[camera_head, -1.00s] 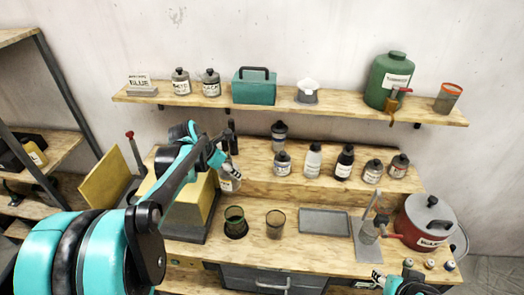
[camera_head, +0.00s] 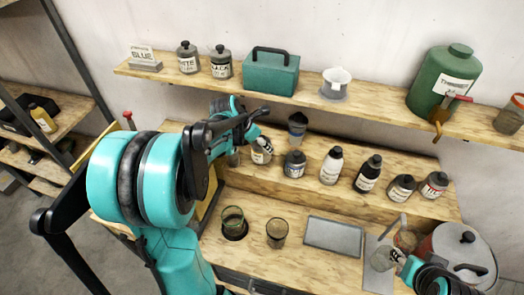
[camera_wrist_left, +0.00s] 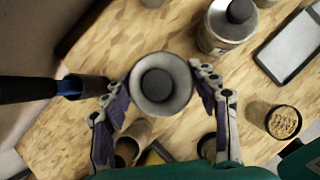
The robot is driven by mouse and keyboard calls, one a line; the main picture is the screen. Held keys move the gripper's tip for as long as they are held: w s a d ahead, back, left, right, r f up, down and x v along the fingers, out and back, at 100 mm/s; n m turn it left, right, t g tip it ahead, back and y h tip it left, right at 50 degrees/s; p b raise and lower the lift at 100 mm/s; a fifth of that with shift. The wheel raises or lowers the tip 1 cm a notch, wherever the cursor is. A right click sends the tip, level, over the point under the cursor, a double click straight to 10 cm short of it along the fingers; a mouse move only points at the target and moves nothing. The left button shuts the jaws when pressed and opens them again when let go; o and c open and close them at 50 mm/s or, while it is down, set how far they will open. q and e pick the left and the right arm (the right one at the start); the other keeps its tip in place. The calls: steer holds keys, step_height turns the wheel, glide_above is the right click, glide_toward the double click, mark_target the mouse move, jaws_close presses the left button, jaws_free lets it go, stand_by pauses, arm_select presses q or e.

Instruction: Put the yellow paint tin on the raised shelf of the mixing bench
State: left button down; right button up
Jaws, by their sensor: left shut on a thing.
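My left gripper (camera_head: 259,141) is shut on a small grey tin (camera_head: 262,155) with a pale label. I cannot read the label or see yellow on it. In the left wrist view the tin (camera_wrist_left: 176,103) shows from above, with a round rim and dark knob between the fingers. It is upright over the left part of the bench's raised shelf (camera_head: 315,193); I cannot tell whether its base touches the wood. A dark-lidded tin (camera_head: 294,164) stands just to its right. My right gripper (camera_head: 396,256) is at the lower right near a glass; its fingers are unclear.
Several bottles, including a white one (camera_head: 331,167), line the raised shelf to the right. A wall shelf (camera_head: 305,101) hangs above, carrying a teal box (camera_head: 271,74). Below are a green glass (camera_head: 233,222), a brown cup (camera_head: 276,232) and a grey tray (camera_head: 335,235).

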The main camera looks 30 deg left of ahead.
arm_select(q)
steer(key=shift+f+b, duration=0.3)
steer(key=shift+f, duration=1.55)
steer(key=c, duration=0.7)
jaws_free()
steer(key=shift+f, duration=0.1)
steer(key=shift+c, duration=0.2)
